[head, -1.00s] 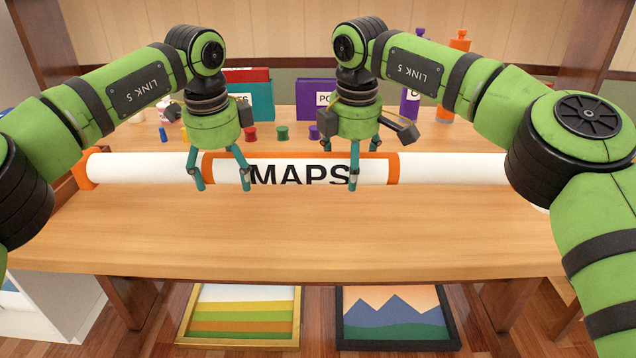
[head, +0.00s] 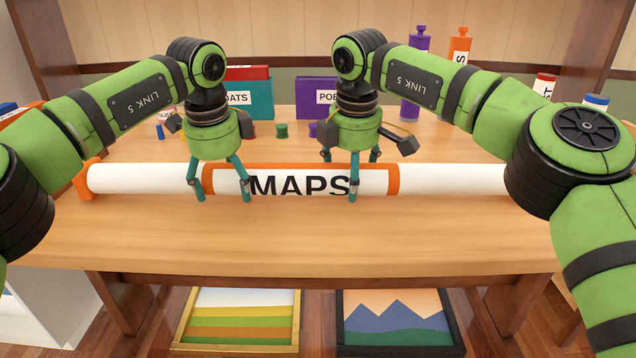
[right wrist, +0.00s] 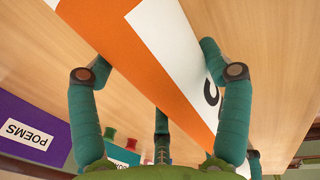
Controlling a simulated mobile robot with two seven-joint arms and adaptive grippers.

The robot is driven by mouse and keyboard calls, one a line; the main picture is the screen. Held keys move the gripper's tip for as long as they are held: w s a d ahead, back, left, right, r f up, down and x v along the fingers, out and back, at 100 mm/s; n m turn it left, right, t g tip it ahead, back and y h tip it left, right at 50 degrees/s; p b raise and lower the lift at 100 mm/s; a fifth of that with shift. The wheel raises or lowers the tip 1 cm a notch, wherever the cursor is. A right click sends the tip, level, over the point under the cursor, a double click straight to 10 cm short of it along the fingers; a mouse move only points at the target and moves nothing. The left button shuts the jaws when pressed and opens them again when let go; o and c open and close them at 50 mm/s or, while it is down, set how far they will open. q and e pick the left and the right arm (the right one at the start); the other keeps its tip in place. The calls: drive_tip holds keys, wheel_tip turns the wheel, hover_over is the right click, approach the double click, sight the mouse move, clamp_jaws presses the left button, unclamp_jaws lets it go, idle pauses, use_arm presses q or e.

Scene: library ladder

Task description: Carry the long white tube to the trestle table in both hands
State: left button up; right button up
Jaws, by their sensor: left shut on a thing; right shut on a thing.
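The long white tube (head: 130,178) lies across the head view, over a wooden table top (head: 300,235). It has orange bands, a MAPS label and an orange left end; its right end is hidden behind my right arm. My left gripper (head: 219,190) is shut on the tube at the left of the label. My right gripper (head: 350,180) is shut on it at the right of the label. In the right wrist view, its fingers straddle the tube (right wrist: 110,35) near an orange band. I cannot tell whether the tube touches the table top.
Behind the tube stand a teal box (head: 258,97), a purple POEMS box (head: 313,90), small coloured pots, a purple bottle (head: 414,70) and an orange bottle (head: 458,60). Two framed pictures (head: 240,320) (head: 395,320) are below the table. The table's front strip is clear.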

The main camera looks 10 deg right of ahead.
use_arm(q)
drive_tip(key=shift+f+b, duration=0.45)
drive_tip(key=shift+f, duration=0.1)
use_arm(e)
drive_tip(key=shift+d+f, duration=0.1)
drive_tip(key=shift+f, duration=0.4)
use_arm(q)
drive_tip(key=o, duration=1.7)
drive_tip(key=shift+a, duration=0.1)
drive_tip(key=shift+c, duration=0.2)
use_arm(e)
drive_tip(key=o, duration=1.7)
drive_tip(key=shift+c, duration=0.2)
use_arm(q)
drive_tip(key=shift+s+r, duration=0.1)
use_arm(e)
drive_tip(key=shift+s+r, duration=0.1)
